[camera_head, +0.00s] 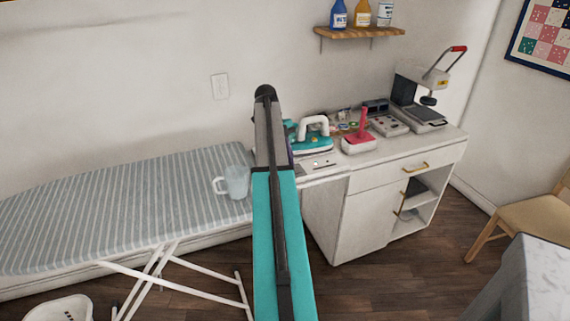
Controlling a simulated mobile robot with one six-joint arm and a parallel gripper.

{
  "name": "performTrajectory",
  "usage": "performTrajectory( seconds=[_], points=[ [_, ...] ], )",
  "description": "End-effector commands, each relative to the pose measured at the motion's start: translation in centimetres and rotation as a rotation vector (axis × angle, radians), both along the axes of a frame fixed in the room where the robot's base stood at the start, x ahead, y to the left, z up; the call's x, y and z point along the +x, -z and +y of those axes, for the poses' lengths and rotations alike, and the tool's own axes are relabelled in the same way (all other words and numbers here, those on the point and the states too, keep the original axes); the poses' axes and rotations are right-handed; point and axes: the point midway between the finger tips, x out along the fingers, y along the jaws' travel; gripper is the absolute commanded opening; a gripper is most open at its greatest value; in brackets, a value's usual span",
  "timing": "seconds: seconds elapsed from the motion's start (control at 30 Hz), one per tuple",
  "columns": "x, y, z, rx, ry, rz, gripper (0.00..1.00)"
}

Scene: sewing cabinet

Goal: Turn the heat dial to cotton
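A teal and white iron (314,143) rests on the white cabinet top, just right of my teal arm. Its left end is partly covered by my arm. No heat dial or cotton mark can be made out at this size. A pale flat panel (320,164) with small dark marks lies in front of the iron; I cannot tell whether it carries a dial. My arm rises through the middle of the view. My gripper cannot be seen, so its distance from the iron cannot be told.
A striped ironing board (120,205) with a clear jug (236,183) is at left. On the cabinet (340,218) are a red-handled device (359,140), a grey box (388,125) and a press with a red-tipped lever (425,112). A chair (530,218) and pale table (545,275) are at right.

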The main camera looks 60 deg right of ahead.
Motion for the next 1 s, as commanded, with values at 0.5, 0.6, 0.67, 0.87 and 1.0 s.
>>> performTrajectory(
  seconds=[0.5,0.6,0.67,0.87,1.0],
  points=[
    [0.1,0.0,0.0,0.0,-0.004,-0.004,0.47],
    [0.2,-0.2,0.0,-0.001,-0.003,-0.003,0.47],
    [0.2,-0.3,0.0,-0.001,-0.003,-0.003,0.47],
    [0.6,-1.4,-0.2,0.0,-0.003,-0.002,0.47],
    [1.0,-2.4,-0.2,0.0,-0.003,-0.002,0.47]
  ],
)
